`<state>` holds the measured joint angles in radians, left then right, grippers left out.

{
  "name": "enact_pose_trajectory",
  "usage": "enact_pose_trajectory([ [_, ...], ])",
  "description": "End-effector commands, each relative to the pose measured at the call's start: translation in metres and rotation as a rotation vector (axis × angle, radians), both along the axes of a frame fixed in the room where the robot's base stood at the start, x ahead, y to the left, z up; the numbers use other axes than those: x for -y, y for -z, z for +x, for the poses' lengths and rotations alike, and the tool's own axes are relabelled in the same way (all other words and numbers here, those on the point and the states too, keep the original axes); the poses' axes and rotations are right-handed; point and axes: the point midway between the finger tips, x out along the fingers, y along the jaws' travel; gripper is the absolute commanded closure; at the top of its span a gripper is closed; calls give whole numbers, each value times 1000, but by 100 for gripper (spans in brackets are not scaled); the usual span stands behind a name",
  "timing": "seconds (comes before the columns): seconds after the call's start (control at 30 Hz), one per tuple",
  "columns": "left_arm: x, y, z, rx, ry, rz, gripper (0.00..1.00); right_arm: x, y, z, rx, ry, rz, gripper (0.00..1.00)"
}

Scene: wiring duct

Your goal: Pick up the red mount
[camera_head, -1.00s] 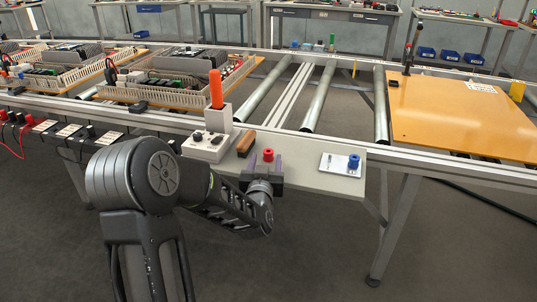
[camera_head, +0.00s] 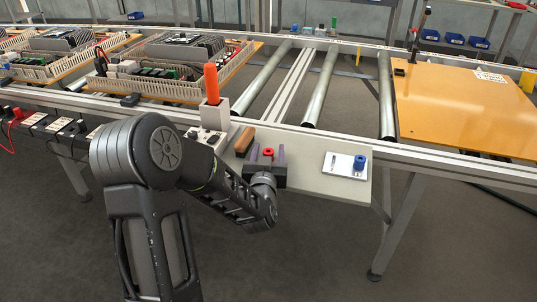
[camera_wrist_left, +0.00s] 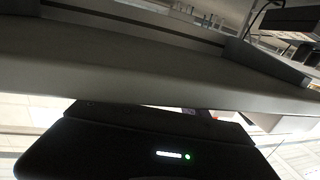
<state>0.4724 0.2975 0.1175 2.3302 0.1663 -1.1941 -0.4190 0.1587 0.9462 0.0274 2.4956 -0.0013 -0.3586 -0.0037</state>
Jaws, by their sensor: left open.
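The red mount (camera_head: 268,153) is a small red piece on the grey shelf along the front of the conveyor frame. My left gripper (camera_head: 267,156) is open, and its two purple-grey fingers stand one on each side of the mount in the head view. I cannot tell whether either finger touches it. The gripper body hides the mount's lower part. In the left wrist view the mount does not show; the grey shelf edge (camera_wrist_left: 150,85) crosses close in front of the dark gripper body. My right gripper is not in view.
On the shelf, a brown block (camera_head: 244,140) lies behind left of the gripper, and a white plate (camera_head: 339,163) with a blue mount (camera_head: 360,162) lies to the right. A light box with an orange handle (camera_head: 211,84) stands at left. The shelf between gripper and plate is clear.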

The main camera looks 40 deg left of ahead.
Motion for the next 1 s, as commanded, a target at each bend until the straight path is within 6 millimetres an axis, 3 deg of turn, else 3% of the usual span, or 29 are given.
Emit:
enact_pose_trajectory([
  [0.2, 0, 0, 0, 0, 0, 0, 50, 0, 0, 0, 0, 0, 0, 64],
  [0.8, 0, 0, 0, 0, 0, 0, 99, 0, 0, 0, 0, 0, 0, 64],
  [1.0, 0, 0, 0, 0, 0, 0, 100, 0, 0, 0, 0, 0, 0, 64],
])
